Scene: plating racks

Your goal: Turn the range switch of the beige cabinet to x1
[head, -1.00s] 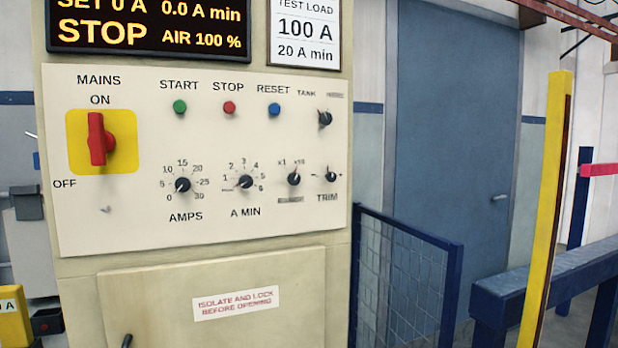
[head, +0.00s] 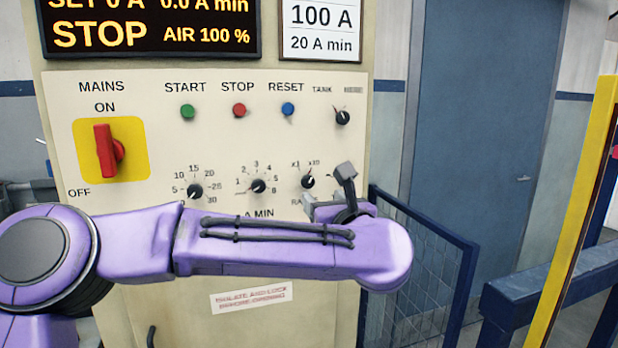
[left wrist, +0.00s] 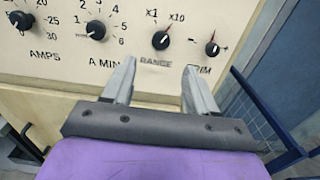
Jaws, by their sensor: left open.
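The beige cabinet (head: 230,140) faces me with its control panel. The range switch (head: 308,181) is a small black knob with x1 and x10 marks above it. It also shows in the left wrist view (left wrist: 161,40), where its pale pointer seems to lean up and right toward x10. My left gripper (head: 327,187) is open and empty, just below and right of the range switch in the head view. In the left wrist view, its two fingers (left wrist: 159,68) point at the panel below the range switch, apart from it. My right gripper is not in view.
The TRIM knob (left wrist: 212,49) sits close right of the range switch, and the A MIN knob (left wrist: 96,30) is to its left. A red mains switch (head: 107,151) is at the far left. A blue mesh fence (head: 420,270) and a yellow post (head: 575,220) stand at the right.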

